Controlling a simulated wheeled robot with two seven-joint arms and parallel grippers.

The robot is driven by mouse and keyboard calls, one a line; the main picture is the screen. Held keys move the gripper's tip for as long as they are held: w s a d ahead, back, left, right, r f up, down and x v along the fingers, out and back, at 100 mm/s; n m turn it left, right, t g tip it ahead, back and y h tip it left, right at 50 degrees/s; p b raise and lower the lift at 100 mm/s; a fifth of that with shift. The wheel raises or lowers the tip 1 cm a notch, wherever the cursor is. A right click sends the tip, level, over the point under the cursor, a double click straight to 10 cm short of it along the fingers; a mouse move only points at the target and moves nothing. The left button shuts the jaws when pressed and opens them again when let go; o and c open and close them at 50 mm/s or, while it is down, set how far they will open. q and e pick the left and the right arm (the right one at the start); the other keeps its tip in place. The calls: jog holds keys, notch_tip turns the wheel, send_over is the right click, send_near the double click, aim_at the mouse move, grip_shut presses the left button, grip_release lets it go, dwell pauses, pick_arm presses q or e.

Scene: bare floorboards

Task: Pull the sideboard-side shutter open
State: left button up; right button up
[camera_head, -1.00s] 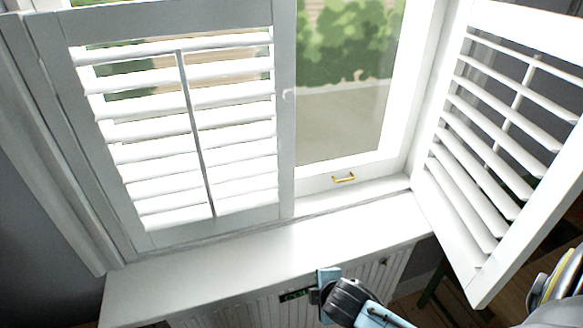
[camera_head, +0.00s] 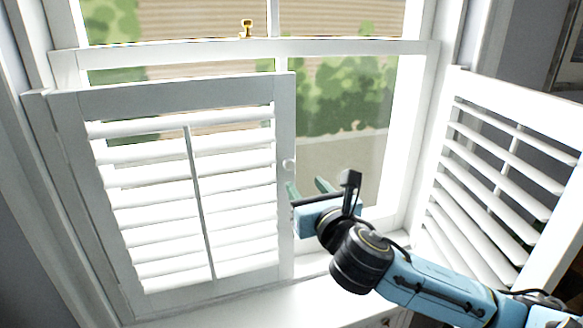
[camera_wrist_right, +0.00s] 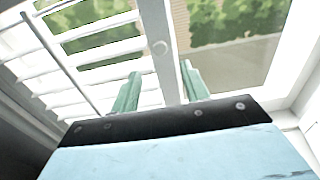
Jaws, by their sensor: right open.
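A white louvred shutter (camera_head: 285,230) on the left stands across the left half of the window. A second white shutter (camera_head: 455,85) on the right is swung open into the room. No sideboard shows. My left gripper is out of view.
The window frame (camera_head: 350,50) carries a brass catch (camera_head: 247,28) at the top. The white sill (camera_head: 250,303) runs below the shutters. My right arm reaches in from the lower right, in front of the open right shutter. A picture frame (camera_head: 570,50) hangs at far right.

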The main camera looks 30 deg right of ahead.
aim_at(290, 166)
jog(key=p+x, duration=0.1)
jog(key=x, duration=0.8)
jog(key=shift+w, duration=0.35)
grip_shut()
